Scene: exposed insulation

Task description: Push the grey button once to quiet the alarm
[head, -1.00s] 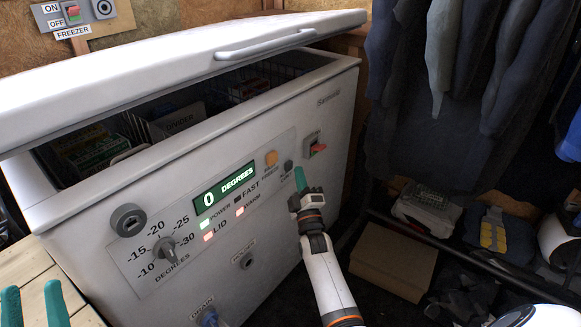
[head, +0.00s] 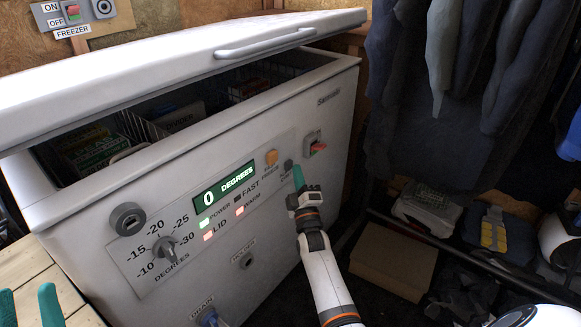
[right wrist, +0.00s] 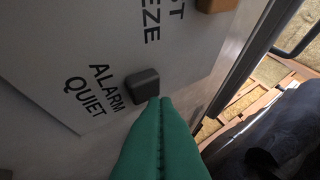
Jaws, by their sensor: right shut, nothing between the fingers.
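The grey button (head: 288,165) is on the right end of the freezer's control panel. In the right wrist view it is a dark grey block (right wrist: 142,85) beside the words "ALARM QUIET". My right gripper (head: 298,174) is shut and empty, its green fingertips just beside the button. In the right wrist view the fingertips (right wrist: 158,100) appear at the button's lower right edge; I cannot tell whether they touch it. My left gripper (head: 28,305) shows only as two green fingers, spread apart, at the bottom left.
The white freezer (head: 335,100) has its lid (head: 180,65) partly raised. An orange button (head: 271,157) sits left of the grey one, and a red switch (head: 317,147) to its right. A cardboard box (head: 393,267) lies on the floor at right.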

